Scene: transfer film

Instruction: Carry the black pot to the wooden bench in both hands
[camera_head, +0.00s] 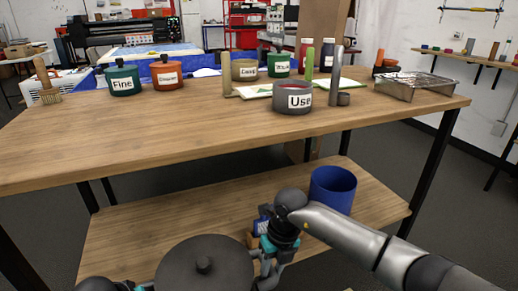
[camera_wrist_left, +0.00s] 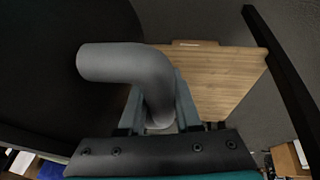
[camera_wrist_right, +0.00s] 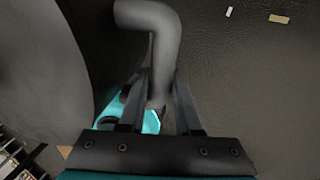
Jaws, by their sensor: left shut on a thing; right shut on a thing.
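The black pot (camera_head: 203,268), with its lid and round knob, is at the bottom of the head view, in front of the bench's lower shelf. My right gripper (camera_head: 268,268) is at its right side. In the right wrist view my right gripper (camera_wrist_right: 160,108) is shut on a curved grey handle (camera_wrist_right: 166,45) of the pot. In the left wrist view my left gripper (camera_wrist_left: 157,115) is shut on the other handle (camera_wrist_left: 120,62). My left arm barely shows at the bottom left of the head view. The wooden bench (camera_head: 190,130) stands ahead; the pot's underside is hidden.
The front left of the top is clear. A blue bin (camera_head: 332,190) stands on the lower shelf (camera_head: 135,235).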

